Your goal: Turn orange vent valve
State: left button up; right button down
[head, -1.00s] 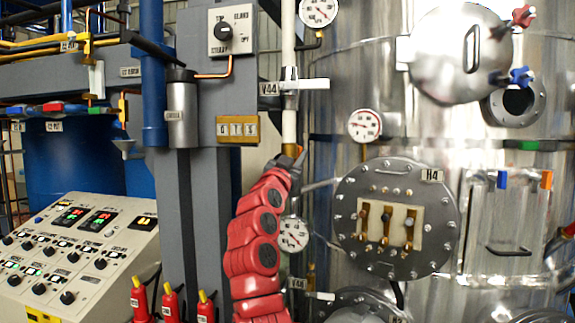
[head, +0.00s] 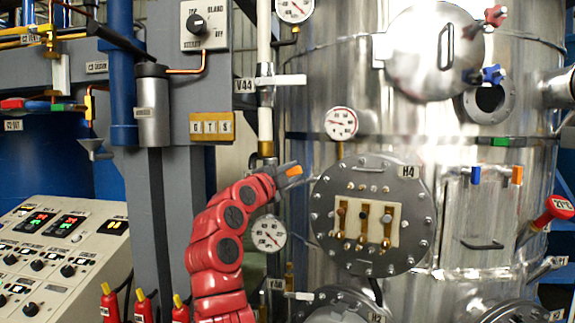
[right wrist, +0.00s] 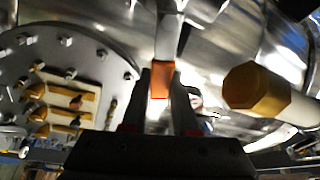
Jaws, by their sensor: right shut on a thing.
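The orange vent valve handle (head: 294,171) shows as a small orange tip just right of the vertical white pipe, left of the round H4 plate. My right gripper (head: 284,173), on the red arm, is shut on it. In the right wrist view the orange handle (right wrist: 161,80) sits between the two dark fingers (right wrist: 160,100). The valve body is mostly hidden behind the gripper in the head view. My left gripper is not in view.
The H4 plate (head: 408,216) stands close to the right of the gripper. A gauge (head: 268,235) is just below it, and a brass fitting (head: 265,148) above. A large brass hexagonal part (right wrist: 252,87) shows close by in the wrist view. A control panel (head: 25,285) is at lower left.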

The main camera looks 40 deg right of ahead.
jog(key=shift+s+d+f+m+g+y, duration=0.1)
jog(key=shift+f+m+g+y, duration=0.15)
jog(key=shift+f+m, duration=0.6)
jog(key=shift+s+d+f+m+g+y, duration=0.15)
jog(key=shift+f+m+y, duration=0.3)
jog(key=shift+m, duration=0.6)
jog(key=shift+w+a+f, duration=0.1)
jog(key=shift+f, duration=0.05)
jog(key=c, duration=0.7)
grip_release()
jog(key=shift+a, duration=0.1)
jog(key=b+v, duration=0.5)
jog(key=v, duration=1.2)
jog(key=shift+a+b, duration=0.15)
jog(key=shift+b, duration=0.15)
